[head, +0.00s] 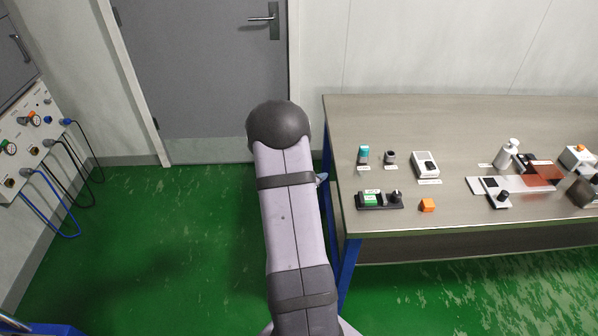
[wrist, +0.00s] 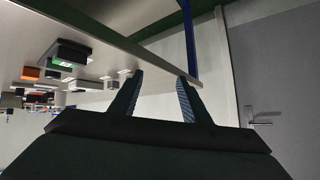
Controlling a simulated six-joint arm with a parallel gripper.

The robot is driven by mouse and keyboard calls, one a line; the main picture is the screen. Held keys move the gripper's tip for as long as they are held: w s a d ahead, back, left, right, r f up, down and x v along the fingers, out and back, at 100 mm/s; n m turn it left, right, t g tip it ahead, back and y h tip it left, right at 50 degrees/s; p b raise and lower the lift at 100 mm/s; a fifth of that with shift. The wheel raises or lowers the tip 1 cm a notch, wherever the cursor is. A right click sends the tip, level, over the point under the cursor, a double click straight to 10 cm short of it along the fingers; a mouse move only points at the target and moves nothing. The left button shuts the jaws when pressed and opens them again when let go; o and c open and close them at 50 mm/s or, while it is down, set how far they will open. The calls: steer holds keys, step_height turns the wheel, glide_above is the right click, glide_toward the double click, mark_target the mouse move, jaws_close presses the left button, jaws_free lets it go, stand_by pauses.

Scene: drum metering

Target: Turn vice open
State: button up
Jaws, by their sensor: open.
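My gripper (wrist: 160,75) shows in the wrist view with its two dark fingers spread apart and nothing between them. It is near the table's edge, and the table appears tilted in that view. In the head view my own arm hides the gripper. I cannot surely pick out a vice among the small items on the table. A silver plate (head: 530,184) lies at the right of the table, with a small device with a black knob (head: 495,193) at its left end. A reddish see-through sheet (head: 543,172) is above the plate.
The table (head: 440,120) also holds a teal-topped vial (head: 363,155), a dark cylinder (head: 390,157), a white device (head: 425,164), a black holder (head: 379,200), an orange cube (head: 427,205) and a white bottle (head: 508,154). A wall panel with cables (head: 30,130) is at left. The table's back is clear.

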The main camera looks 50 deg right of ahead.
steer(key=shift+n+t+y, duration=0.5)
steer(key=shift+n+t, duration=0.2)
steer(key=shift+w+a+r, duration=0.2)
steer(key=shift+w+a, duration=1.3)
steer(key=shift+a, duration=0.15)
